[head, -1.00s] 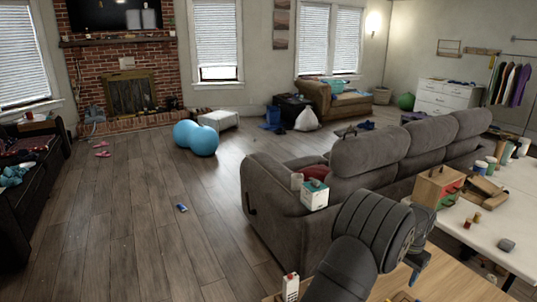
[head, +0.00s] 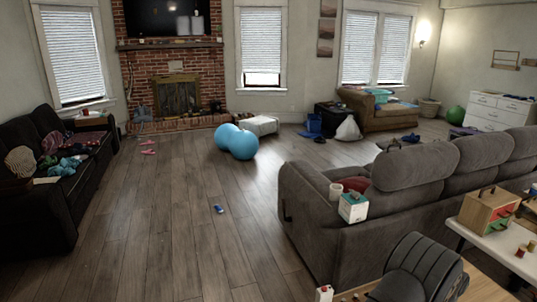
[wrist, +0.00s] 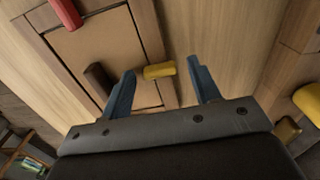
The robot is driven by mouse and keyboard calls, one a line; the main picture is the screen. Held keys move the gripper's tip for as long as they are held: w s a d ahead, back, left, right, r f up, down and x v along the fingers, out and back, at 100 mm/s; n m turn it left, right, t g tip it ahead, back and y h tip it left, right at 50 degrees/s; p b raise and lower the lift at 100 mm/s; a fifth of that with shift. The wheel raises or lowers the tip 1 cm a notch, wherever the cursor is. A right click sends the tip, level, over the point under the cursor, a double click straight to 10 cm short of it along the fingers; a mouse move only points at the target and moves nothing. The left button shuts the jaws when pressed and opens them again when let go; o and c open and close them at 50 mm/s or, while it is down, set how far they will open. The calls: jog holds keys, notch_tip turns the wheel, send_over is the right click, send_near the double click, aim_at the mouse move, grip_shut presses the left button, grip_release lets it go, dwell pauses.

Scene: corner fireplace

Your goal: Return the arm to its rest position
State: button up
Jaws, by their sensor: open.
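My gripper (wrist: 161,65) shows in the wrist view with its two blue fingers spread wide. Nothing is clamped between them. A yellow cylinder (wrist: 158,71) appears between the fingertips in the picture, apart from both; its distance below them is hard to judge. A dark brown cylinder (wrist: 98,78) lies left of the left finger, and a red cylinder (wrist: 65,12) is at the upper left. Part of my arm (head: 420,268) shows at the bottom right of the head view. My gripper is hidden or out of frame there.
A wooden table (head: 485,290) and a white table (head: 480,238) with a wooden box (head: 488,210) are at the lower right. A grey sofa (head: 400,190) stands just beyond them, with a white-and-teal box (head: 353,207) on its arm. Open wooden floor (head: 160,230) lies to the left.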

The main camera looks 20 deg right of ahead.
jog(key=shift+r, duration=0.1)
notch_tip(320, 180, up, 17)
notch_tip(320, 180, down, 17)
jog(key=shift+f, duration=0.1)
jog(key=m, duration=0.6)
jog(key=shift+m, duration=0.3)
notch_tip(320, 180, up, 12)
jog(key=shift+f, duration=0.25)
dwell(0.4)
jog(key=shift+o, duration=0.4)
